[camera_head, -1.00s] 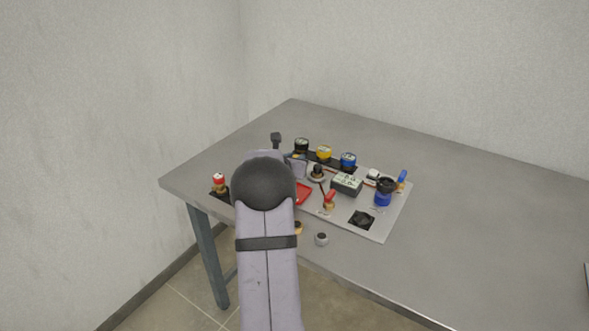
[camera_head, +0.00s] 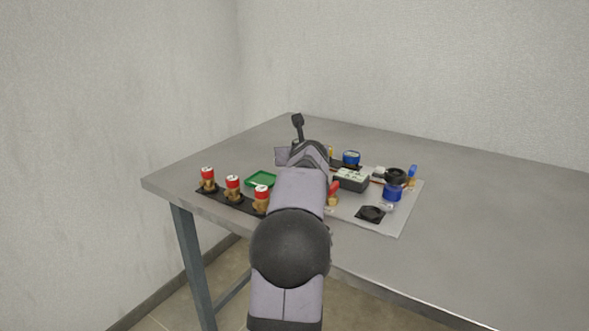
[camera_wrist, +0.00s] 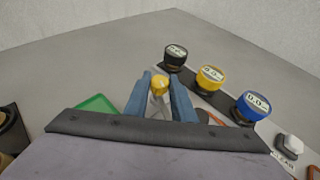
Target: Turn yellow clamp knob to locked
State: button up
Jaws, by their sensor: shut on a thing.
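The yellow clamp knob (camera_wrist: 159,85) shows in the wrist view between the two blue-grey fingers of my gripper (camera_wrist: 160,92). My gripper is shut on it, one finger on each side. Its turn position and any lock marks cannot be made out. In the head view my own arm hides the knob and the fingertips.
Black (camera_wrist: 175,56), yellow (camera_wrist: 209,78) and blue (camera_wrist: 253,105) gauges stand close to the right of my fingers. A green tray (camera_head: 261,179) lies left of my arm, near several red-topped brass valves (camera_head: 233,187). The table's right side (camera_head: 500,230) is clear.

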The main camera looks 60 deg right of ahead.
jog(key=shift+s+d+f+n+t+y+b, duration=0.15)
jog(key=shift+n+t+y+b, duration=0.25)
jog(key=shift+n+b, duration=0.15)
jog(key=shift+d+r+n+t+y+p, duration=0.1)
jog(key=shift+r+n+t+y+p, duration=0.15)
jog(key=shift+n+t+y+p, duration=0.45)
jog(key=n+t+y+p, duration=0.1)
jog(key=n+y+p, duration=0.1)
jog(key=shift+s+d+r+p, duration=0.1)
jog(key=shift+p, duration=0.25)
jog(key=shift+n+y+p, duration=0.3)
jog(key=shift+n+p, duration=0.05)
jog(key=shift+p, duration=0.4)
jog(key=shift+t, duration=0.3)
jog(key=shift+f+p, duration=0.3)
jog(key=shift+p, duration=0.05)
jog(key=o, duration=1)
